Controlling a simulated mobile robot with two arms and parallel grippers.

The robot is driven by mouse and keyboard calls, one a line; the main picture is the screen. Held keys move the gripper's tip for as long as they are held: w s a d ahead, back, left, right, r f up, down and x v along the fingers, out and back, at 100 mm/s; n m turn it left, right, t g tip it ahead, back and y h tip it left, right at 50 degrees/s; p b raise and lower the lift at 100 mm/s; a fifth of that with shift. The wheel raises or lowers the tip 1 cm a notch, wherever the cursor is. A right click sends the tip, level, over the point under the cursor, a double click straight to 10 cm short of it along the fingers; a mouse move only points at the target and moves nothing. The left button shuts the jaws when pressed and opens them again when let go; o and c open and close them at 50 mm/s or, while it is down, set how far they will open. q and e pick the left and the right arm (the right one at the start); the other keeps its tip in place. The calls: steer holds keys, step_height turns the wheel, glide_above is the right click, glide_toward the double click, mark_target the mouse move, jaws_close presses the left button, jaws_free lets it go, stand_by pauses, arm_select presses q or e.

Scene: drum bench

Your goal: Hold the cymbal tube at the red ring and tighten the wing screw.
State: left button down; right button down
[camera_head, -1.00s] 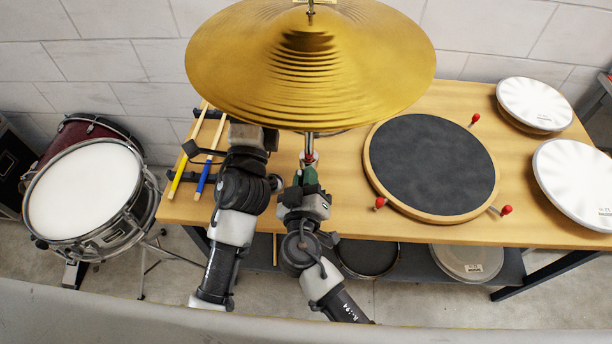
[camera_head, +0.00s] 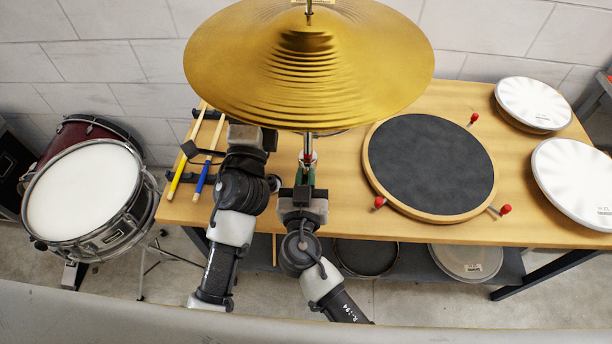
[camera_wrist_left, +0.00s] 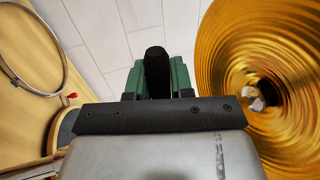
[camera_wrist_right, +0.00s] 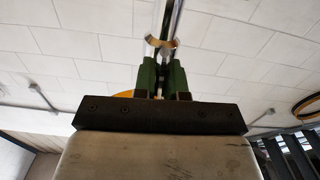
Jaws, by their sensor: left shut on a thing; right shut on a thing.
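The cymbal tube (camera_head: 308,145) stands upright below the gold cymbal (camera_head: 310,85), with the red ring (camera_head: 308,157) low on it. In the right wrist view the fingers (camera_wrist_right: 160,78) are close together, with a metal stem and V-shaped piece (camera_wrist_right: 161,45) beyond. My left gripper's fingers are hidden under the cymbal in the head view.
The wooden bench (camera_head: 345,215) carries a dark round practice pad (camera_head: 430,165) with red knobs, white drum heads (camera_head: 578,185) and drumsticks (camera_head: 203,172). A red drum (camera_head: 85,185) stands left.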

arm_select(q)
steer(key=shift+r, duration=0.2)
arm_select(e)
steer(key=shift+f, duration=0.25)
steer(key=c, duration=1.2)
jaws_free()
steer(key=shift+r, duration=0.15)
steer(key=shift+s, duration=0.1)
arm_select(q)
steer(key=c, duration=0.9)
jaws_free()
steer(key=shift+f, duration=0.1)
arm_select(e)
steer(key=s, duration=1.2)
